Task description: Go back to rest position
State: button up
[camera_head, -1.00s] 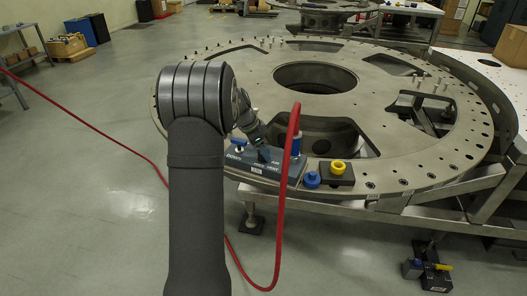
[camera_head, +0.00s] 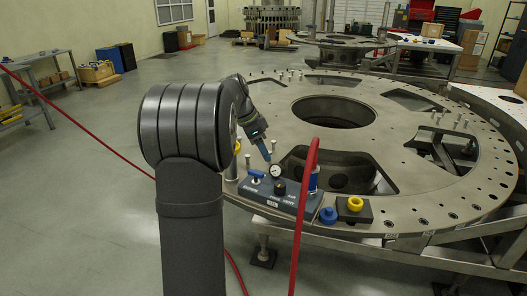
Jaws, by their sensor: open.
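My gripper (camera_head: 265,154) is small in the view, at the end of my arm to the right of my large grey elbow. It points down above the blue-grey control box (camera_head: 285,196) at the near edge of the turret plate (camera_head: 395,150). It looks empty and open, and a gap shows between it and the box. The box carries a blue-handled valve (camera_head: 256,176), a round gauge (camera_head: 276,171) and a dark knob (camera_head: 279,187). Part of my forearm is hidden behind the elbow.
A red hose (camera_head: 303,215) rises in front of the box's right end. A blue knob (camera_head: 328,215) and a yellow ring on a dark block (camera_head: 354,209) sit to its right. Open floor (camera_head: 90,200) lies to the left. Tables and boxes stand behind.

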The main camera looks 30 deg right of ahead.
aim_at(280, 184)
jog(key=x, duration=1.7)
jog(key=shift+f, duration=0.25)
jog(key=shift+d+f, duration=0.1)
jog(key=n+t, duration=0.1)
jog(key=n, duration=0.2)
jog(key=shift+s, duration=0.1)
jog(key=n+t, duration=0.1)
jog(key=n, duration=0.2)
jog(key=n+t, duration=0.1)
jog(key=n, duration=0.2)
jog(key=shift+y, duration=0.4)
jog(key=v, duration=0.8)
jog(key=shift+r, duration=0.2)
dwell(1.1)
jog(key=shift+s, duration=0.1)
